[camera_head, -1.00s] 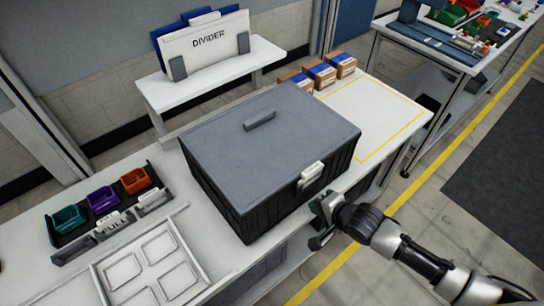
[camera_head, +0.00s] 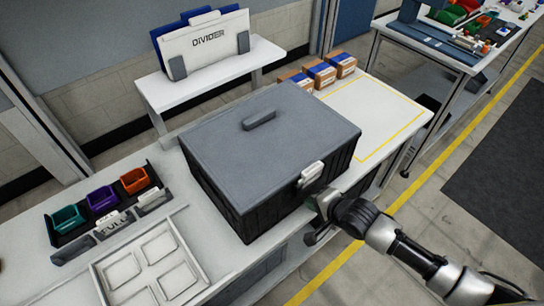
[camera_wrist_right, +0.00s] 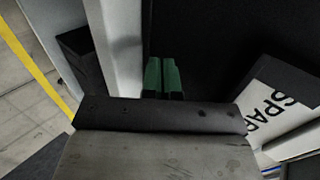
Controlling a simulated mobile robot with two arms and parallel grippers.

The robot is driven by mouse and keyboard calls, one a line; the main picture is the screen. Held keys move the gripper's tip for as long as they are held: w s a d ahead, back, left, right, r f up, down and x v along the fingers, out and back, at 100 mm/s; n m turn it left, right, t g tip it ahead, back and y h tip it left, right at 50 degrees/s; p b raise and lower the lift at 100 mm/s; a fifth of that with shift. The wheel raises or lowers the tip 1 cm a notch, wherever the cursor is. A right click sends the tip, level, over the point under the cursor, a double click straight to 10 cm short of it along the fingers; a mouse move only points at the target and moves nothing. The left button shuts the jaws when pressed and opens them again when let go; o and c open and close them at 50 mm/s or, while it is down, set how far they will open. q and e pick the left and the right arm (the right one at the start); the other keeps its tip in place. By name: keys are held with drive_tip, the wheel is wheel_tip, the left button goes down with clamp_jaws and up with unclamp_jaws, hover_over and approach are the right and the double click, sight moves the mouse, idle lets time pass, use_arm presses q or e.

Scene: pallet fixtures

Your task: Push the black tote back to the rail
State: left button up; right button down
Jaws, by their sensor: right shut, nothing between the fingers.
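The black tote (camera_head: 286,212) stands on the white bench with its grey lid (camera_head: 270,145) shut. A dark handle is on top of the lid and a white latch (camera_head: 311,174) is on its near side. My right gripper (camera_head: 316,206) is at the tote's near side, low and just below the latch. In the right wrist view its green fingers (camera_wrist_right: 162,76) are together and empty, in front of a dark surface that looks like the tote wall. I cannot tell whether they touch it. No rail can be made out behind the tote. My left gripper is not in view.
A raised white shelf (camera_head: 220,72) holding a "DIVIDER" board is behind the tote. Several small brown boxes (camera_head: 320,72) and a yellow-outlined clear area (camera_head: 375,108) are to the right. Coloured bins (camera_head: 102,199) and a white compartment tray (camera_head: 121,270) are left.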

drive_tip(key=shift+w+a+b, duration=0.25)
drive_tip(key=shift+w+a, duration=0.55)
drive_tip(key=shift+w, duration=0.2)
drive_tip(key=shift+w+a+b, duration=0.3)
drive_tip(key=shift+w+a, duration=0.5)
drive_tip(key=shift+w, duration=0.25)
drive_tip(key=shift+w+a+b, duration=0.25)
drive_tip(key=shift+w+a, duration=0.55)
drive_tip(key=shift+w, duration=0.2)
drive_tip(key=shift+w+a+b, duration=0.75)
drive_tip(key=shift+w+a, duration=0.35)
drive_tip(key=shift+w, duration=0.35)
drive_tip(key=shift+w+a+b, duration=0.7)
drive_tip(key=shift+w+a, duration=0.4)
drive_tip(key=shift+w, duration=0.3)
drive_tip(key=s+d+p, duration=0.1)
drive_tip(key=s+p, duration=0.1)
drive_tip(key=p, duration=0.1)
drive_tip(key=s+d+p, duration=0.1)
drive_tip(key=shift+s+d+r+p, duration=0.25)
drive_tip(key=shift+d+p, duration=0.05)
drive_tip(key=shift+d, duration=0.05)
drive_tip(key=shift+s+d+f+p, duration=0.2)
drive_tip(key=shift+s+d+p, duration=0.3)
drive_tip(key=shift+s+p, duration=0.1)
